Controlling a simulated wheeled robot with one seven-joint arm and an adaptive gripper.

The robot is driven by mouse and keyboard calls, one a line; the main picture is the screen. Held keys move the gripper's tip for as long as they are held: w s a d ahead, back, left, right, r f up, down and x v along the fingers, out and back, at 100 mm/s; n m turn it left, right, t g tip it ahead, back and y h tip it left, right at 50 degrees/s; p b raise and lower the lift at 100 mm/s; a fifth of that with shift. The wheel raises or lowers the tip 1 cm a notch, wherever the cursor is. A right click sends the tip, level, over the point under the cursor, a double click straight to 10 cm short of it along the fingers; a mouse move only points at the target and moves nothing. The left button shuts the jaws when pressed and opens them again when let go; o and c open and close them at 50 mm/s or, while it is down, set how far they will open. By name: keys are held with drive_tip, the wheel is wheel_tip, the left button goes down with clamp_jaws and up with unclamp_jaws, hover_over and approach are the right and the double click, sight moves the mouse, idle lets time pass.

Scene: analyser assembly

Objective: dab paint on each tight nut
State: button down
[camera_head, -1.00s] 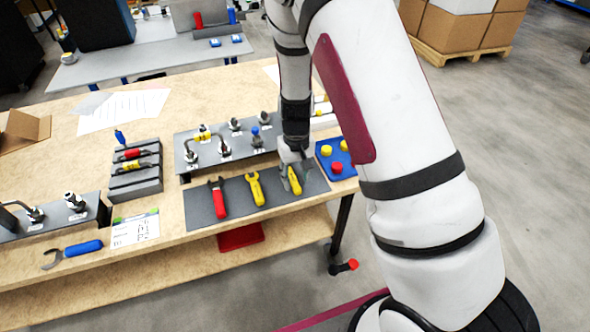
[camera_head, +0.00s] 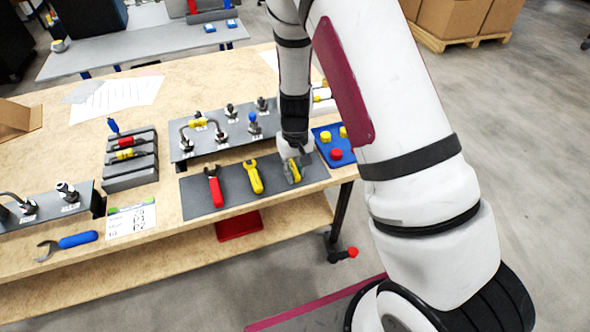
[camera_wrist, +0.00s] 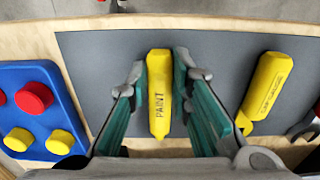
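The yellow paint marker, labelled PAINT (camera_wrist: 159,95), lies on the grey mat (camera_head: 228,190). In the wrist view my gripper (camera_wrist: 157,82) is open, with one teal finger on each side of the marker and gaps between. In the head view my gripper (camera_head: 294,160) is low over the mat's right end and partly covers the marker. Metal fittings with nuts stand on the grey rack (camera_head: 205,157) behind the mat, one with a blue top (camera_head: 252,122). More fittings (camera_head: 66,191) sit on the left panel (camera_head: 60,219). Nut tightness cannot be told.
A yellow wrench (camera_head: 254,177) and a red wrench (camera_head: 214,188) lie left of the marker. A blue box with red and yellow buttons (camera_head: 323,142) stands right of it. A tool holder (camera_head: 131,179), label card (camera_head: 133,228) and blue-handled wrench (camera_head: 76,240) are further left.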

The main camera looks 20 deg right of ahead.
drive_tip(key=shift+s+r+p, duration=0.25)
drive_tip(key=shift+r+p, duration=0.4)
drive_tip(key=shift+r, duration=0.35)
drive_tip(key=shift+s+r+p, duration=0.3)
drive_tip(key=shift+r+p, duration=0.3)
drive_tip(key=shift+r, duration=0.45)
drive_tip(key=shift+s+r+p, duration=0.25)
drive_tip(key=shift+r+p, duration=0.4)
drive_tip(key=shift+r, duration=0.35)
